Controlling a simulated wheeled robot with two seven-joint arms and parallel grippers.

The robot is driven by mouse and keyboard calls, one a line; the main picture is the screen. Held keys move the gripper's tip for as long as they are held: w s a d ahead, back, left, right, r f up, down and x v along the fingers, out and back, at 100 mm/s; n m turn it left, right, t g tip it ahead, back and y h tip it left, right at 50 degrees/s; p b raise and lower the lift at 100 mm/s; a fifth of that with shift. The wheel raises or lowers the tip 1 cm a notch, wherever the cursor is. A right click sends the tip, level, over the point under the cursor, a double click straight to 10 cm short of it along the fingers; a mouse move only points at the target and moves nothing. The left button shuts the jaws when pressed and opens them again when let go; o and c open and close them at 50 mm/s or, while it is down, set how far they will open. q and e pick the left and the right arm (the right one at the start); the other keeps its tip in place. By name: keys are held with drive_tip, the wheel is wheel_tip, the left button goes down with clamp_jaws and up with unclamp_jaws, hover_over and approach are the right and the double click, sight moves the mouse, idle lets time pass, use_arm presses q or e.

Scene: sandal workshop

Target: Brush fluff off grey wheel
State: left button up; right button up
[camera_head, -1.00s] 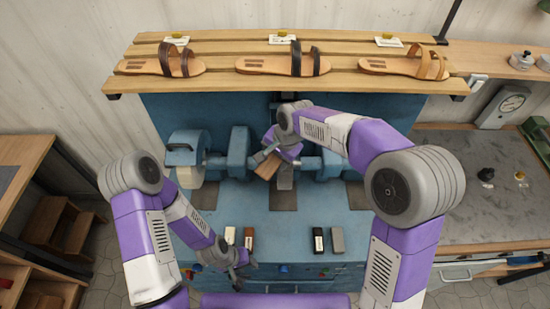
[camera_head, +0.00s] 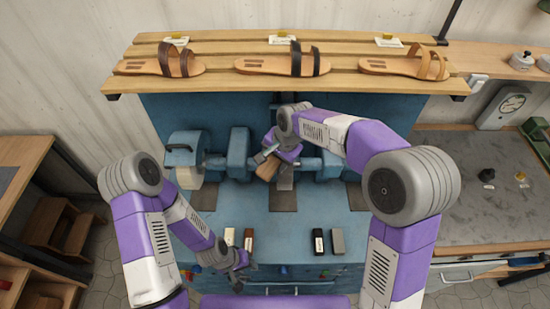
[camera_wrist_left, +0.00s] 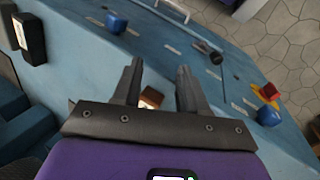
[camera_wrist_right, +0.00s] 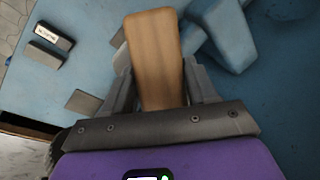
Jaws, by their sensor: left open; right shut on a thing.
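My right gripper (camera_head: 267,161) is shut on a wooden brush (camera_head: 268,172) at the middle of the blue machine. The brush's tan wooden back fills the space between the fingers in the right wrist view (camera_wrist_right: 155,60); its bristles are hidden. No fluff can be made out. My left gripper (camera_head: 243,272) is open and empty at the front edge of the machine, its fingers (camera_wrist_left: 158,85) apart.
A pale wheel under a blue guard (camera_head: 184,150) stands at the left of the machine. Several small blocks, such as a grey one (camera_head: 338,240), lie on the blue bench front. Sandals rest on a wooden shelf (camera_head: 225,88) above. A grey worktop (camera_head: 470,215) is at right.

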sight(271, 164)
drive_tip(key=shift+w+f, duration=0.4)
drive_tip(key=shift+f, duration=0.25)
drive_tip(key=shift+d, duration=0.15)
drive_tip(key=shift+d+r+b, duration=0.1)
drive_tip(key=shift+d+b, duration=0.25)
drive_tip(key=shift+d, duration=1.1)
drive_tip(key=shift+d+f, duration=0.2)
drive_tip(key=shift+d, duration=1.3)
drive_tip(key=shift+a+r+p, duration=0.15)
drive_tip(key=shift+a+p, duration=0.35)
drive_tip(key=shift+a, duration=2.7)
drive_tip(key=shift+d, duration=0.1)
drive_tip(key=shift+s+r+p, duration=0.5)
drive_tip(key=shift+r, duration=0.4)
drive_tip(key=shift+s+r+p, duration=0.45)
drive_tip(key=shift+s+r, duration=0.05)
drive_tip(key=shift+r, duration=0.35)
drive_tip(key=shift+s+r+p, duration=0.5)
drive_tip(key=shift+r, duration=0.4)
